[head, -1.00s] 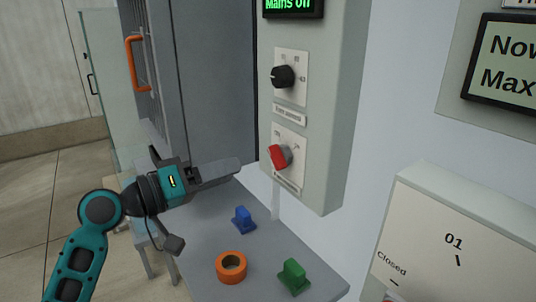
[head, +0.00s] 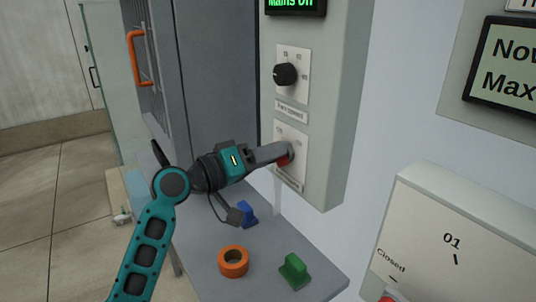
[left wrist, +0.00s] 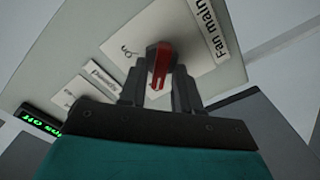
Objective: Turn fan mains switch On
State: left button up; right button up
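The fan mains switch is a red knob (head: 283,160) on a white plate on the grey control box; my left gripper (head: 278,153) partly hides it in the head view. In the left wrist view the red knob (left wrist: 161,65) lies between the two dark fingers (left wrist: 158,85), and an "On" mark is to its left. The fingers stand on either side of the knob, with a little plate showing between them, and do not look clamped on it. The green display (head: 291,3) reads "Mains off". My right gripper is not in view.
A black knob (head: 285,75) sits above on the same box. On the grey shelf (head: 206,268) below are a blue piece (head: 248,214), an orange ring (head: 233,262) and a green piece (head: 293,271). A cabinet with an orange handle (head: 137,58) is at left.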

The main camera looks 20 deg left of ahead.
pick_arm(q)
grip_shut()
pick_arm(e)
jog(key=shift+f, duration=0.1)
pick_arm(q)
jog(key=shift+s+d+m+b, duration=0.15)
jog(key=shift+m+b, duration=1.55)
jog(key=shift+m, duration=2.8)
jog(key=shift+s+d+m+b, duration=0.1)
jog(key=shift+m+b, duration=1.55)
jog(key=shift+m, duration=2.85)
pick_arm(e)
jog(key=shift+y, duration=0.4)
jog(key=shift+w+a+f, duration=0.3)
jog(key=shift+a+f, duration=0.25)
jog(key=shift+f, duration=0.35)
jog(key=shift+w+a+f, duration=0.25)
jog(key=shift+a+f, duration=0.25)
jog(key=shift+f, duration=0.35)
